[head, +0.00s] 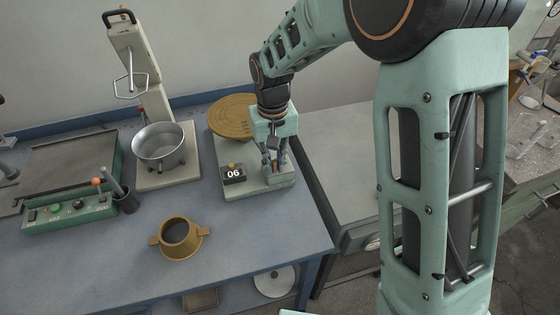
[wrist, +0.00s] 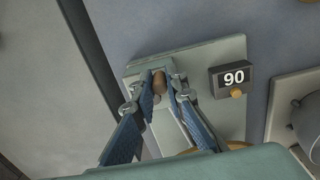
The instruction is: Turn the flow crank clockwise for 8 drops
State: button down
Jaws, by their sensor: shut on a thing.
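A pale green-grey device plate (head: 226,152) stands at the right end of the blue bench. My gripper (head: 273,168) points down over its front right part. In the wrist view my gripper (wrist: 166,98) has its two blue fingers closed around a brown knob (wrist: 159,82), which looks like the flow crank's handle. The crank's arm and its angle are mostly hidden by the fingers. A black counter (head: 233,174) on the plate reads 06 in the head view. The counter appears upside down in the wrist view (wrist: 232,78). An orange knob sits on the counter.
A round wooden disc (head: 235,112) lies behind the plate. To the left are a metal pot (head: 160,146) on a tall-backed stand, a green control box (head: 72,213) and a dark cup (head: 125,202). A brass-coloured ring with handles (head: 178,238) is in front.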

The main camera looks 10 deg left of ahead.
jog(key=shift+w+a+f, duration=0.1)
jog(key=shift+w+a, duration=0.15)
jog(key=shift+a, duration=0.75)
jog(key=shift+w+a+f, duration=0.1)
jog(key=shift+w+a, duration=0.5)
jog(key=shift+w, duration=0.05)
jog(key=shift+w+p, duration=0.5)
jog(key=shift+w, duration=0.6)
jog(key=shift+w+d+f, duration=0.1)
jog(key=shift+w+d, duration=0.25)
jog(key=shift+w, duration=0.4)
jog(key=shift+w+d, duration=0.5)
jog(key=shift+d, duration=0.1)
jog(key=shift+w+d+p, duration=0.3)
jog(key=shift+d, duration=0.15)
